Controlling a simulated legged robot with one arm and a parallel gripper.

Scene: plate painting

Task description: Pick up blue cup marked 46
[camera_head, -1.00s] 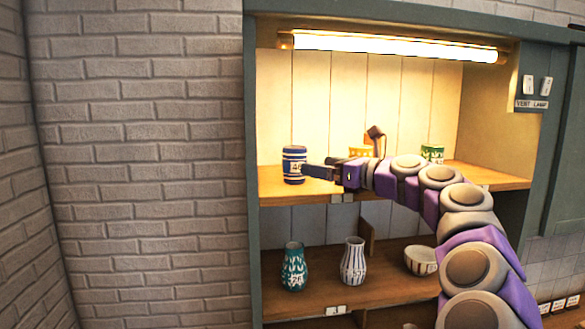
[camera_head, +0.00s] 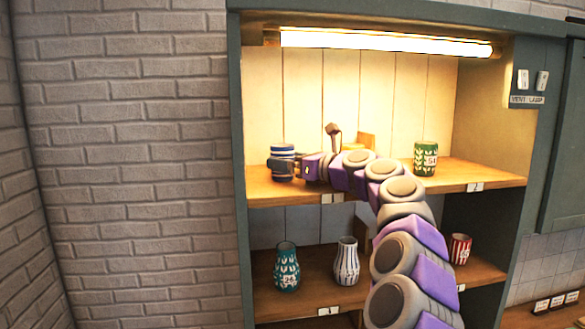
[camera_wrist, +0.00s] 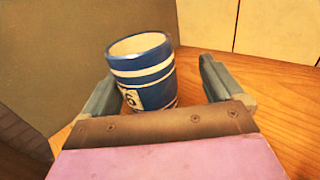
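The blue cup with white bands (camera_head: 282,151) stands on the upper shelf at its left end. In the wrist view the cup (camera_wrist: 143,75) shows its pale rim and part of its number label, where a 6 can be made out. My gripper (camera_head: 283,166) is at the cup, covering its lower middle in the head view. In the wrist view my gripper (camera_wrist: 158,85) is open, with the cup between its fingers. The cup is close to the left finger, and a clear gap shows to the right finger. Whether the left finger touches it cannot be told.
A green patterned cup (camera_head: 425,158) stands on the upper shelf (camera_head: 460,175) to the right. A yellow item (camera_head: 355,139) is partly hidden behind my arm. A teal vase (camera_head: 287,268), a striped vase (camera_head: 346,262) and a red striped cup (camera_head: 460,248) stand below.

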